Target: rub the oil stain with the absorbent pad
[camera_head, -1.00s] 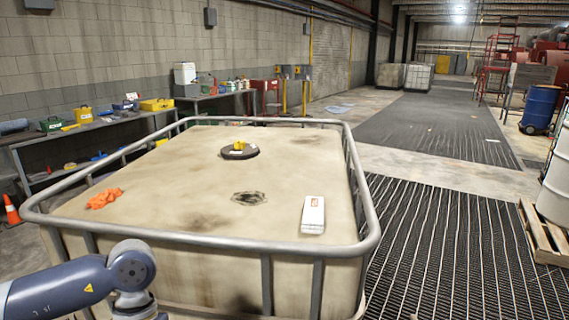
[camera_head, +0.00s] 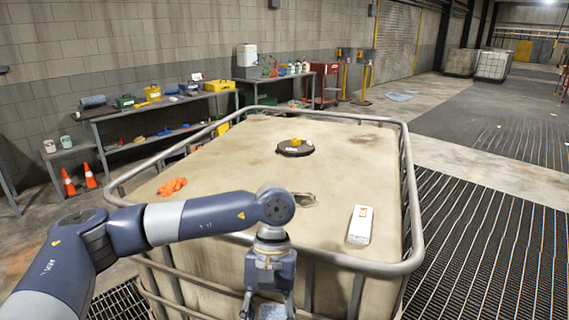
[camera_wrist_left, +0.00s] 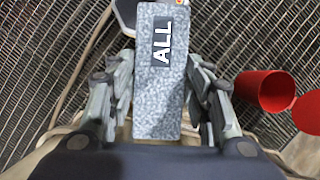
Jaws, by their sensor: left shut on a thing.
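My left gripper (camera_wrist_left: 160,82) is shut on a grey speckled absorbent pad (camera_wrist_left: 158,100) with a dark "ALL" label, held between both fingers in the left wrist view. In the head view the left gripper (camera_head: 268,305) hangs in front of the near side of the tank, cut off by the bottom edge. The gripper and pad are apart from the stain. My right gripper is not in view.
A metal tube rail (camera_head: 408,200) rings the tank top. On the top are an orange rag (camera_head: 172,187), a black lid (camera_head: 295,148) with a yellow thing, and a white box (camera_head: 360,225).

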